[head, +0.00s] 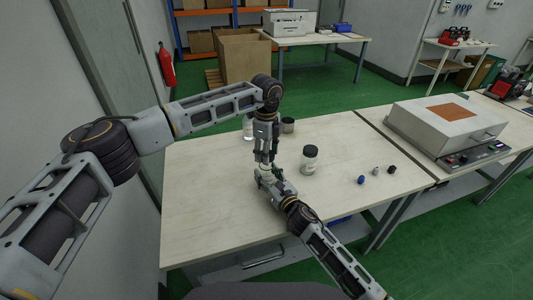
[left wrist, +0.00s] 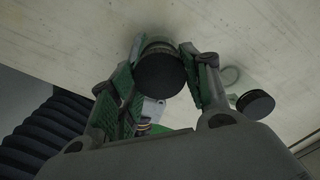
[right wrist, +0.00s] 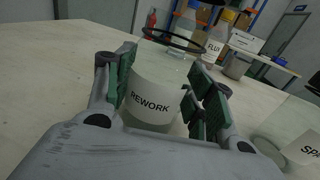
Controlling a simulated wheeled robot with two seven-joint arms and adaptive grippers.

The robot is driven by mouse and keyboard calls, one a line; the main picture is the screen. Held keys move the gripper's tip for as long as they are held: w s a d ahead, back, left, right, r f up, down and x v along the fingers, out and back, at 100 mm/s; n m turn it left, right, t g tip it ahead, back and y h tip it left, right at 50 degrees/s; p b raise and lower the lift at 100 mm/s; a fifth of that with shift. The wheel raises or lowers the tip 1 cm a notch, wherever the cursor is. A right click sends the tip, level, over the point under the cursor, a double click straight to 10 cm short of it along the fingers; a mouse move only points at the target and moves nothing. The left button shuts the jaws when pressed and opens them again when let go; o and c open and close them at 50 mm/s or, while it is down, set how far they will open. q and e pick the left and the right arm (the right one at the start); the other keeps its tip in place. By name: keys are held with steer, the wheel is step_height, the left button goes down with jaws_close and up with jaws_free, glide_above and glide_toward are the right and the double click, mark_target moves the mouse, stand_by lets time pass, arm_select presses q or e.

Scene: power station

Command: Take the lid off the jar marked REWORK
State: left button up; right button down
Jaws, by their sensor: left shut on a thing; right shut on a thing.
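The REWORK jar (right wrist: 150,98), clear with a white label, stands upright between the fingers of my right gripper (right wrist: 163,85), which is shut on its body. A thin dark ring (right wrist: 172,40) marks its top in the right wrist view, and the background shows through it. My left gripper (left wrist: 158,68) points down from above and is shut on the round black lid (left wrist: 162,75). In the head view my left gripper (head: 265,160) is directly above my right gripper (head: 267,178). The grippers mostly hide the jar there, and the lid's gap above it is unclear.
A second black-lidded jar (head: 309,160), its label partly reading SPA, stands just right. A clear bottle (head: 248,130) and a grey tin (head: 288,125) stand behind. Small knobs (head: 376,171) lie right, before a grey box device (head: 447,125). The table's left side (head: 200,190) is clear.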

arm_select(q)
steer(key=shift+r, duration=1.75)
arm_select(e)
steer(key=shift+c, duration=2.4)
jaws_free()
steer(key=shift+s+d, duration=0.1)
steer(key=shift+s, duration=0.1)
steer(key=shift+v, duration=5.75)
